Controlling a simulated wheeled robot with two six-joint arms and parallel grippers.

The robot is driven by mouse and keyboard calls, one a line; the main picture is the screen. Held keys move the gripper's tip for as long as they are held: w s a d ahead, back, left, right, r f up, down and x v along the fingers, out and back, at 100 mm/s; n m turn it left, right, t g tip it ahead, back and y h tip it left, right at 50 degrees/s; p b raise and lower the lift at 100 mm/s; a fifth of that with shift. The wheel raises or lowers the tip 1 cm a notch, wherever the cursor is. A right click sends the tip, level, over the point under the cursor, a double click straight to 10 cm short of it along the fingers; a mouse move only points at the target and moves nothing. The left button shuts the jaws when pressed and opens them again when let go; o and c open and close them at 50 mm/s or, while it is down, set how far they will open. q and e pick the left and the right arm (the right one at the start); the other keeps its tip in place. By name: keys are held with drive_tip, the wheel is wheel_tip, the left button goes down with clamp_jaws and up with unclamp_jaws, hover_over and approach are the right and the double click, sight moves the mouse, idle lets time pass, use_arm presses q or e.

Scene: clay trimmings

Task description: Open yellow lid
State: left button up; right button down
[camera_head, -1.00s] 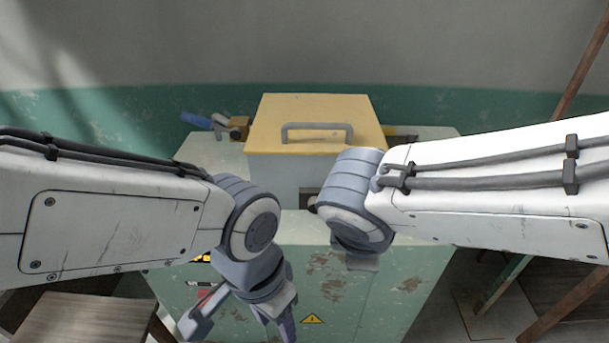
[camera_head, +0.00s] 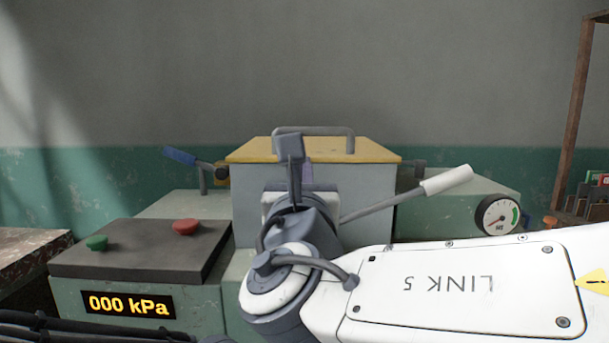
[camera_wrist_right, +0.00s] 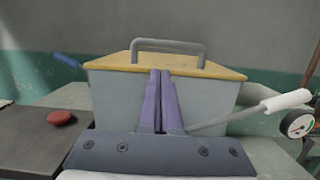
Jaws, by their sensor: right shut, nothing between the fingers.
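The yellow lid (camera_head: 375,153) lies closed on a grey box (camera_head: 370,195) in the middle of the head view. A grey bar handle (camera_head: 340,133) stands up from its top. The lid (camera_wrist_right: 215,69) and handle (camera_wrist_right: 190,43) also show in the right wrist view. My right gripper (camera_head: 290,145) is upright in front of the box and hides part of the lid's front edge. In the right wrist view its fingers (camera_wrist_right: 160,72) are together, with nothing between them, below the handle. My left gripper is out of view.
A white-gripped lever (camera_head: 445,181) slants up right of the box, near a round gauge (camera_head: 497,215). A blue-handled lever (camera_head: 180,156) is at the left. A dark panel (camera_head: 140,260) carries green (camera_head: 96,243) and red (camera_head: 186,227) buttons. A display (camera_head: 128,304) reads 000 kPa.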

drive_tip(key=w+r, duration=0.2)
drive_tip(key=w, duration=0.7)
drive_tip(key=shift+w, duration=0.15)
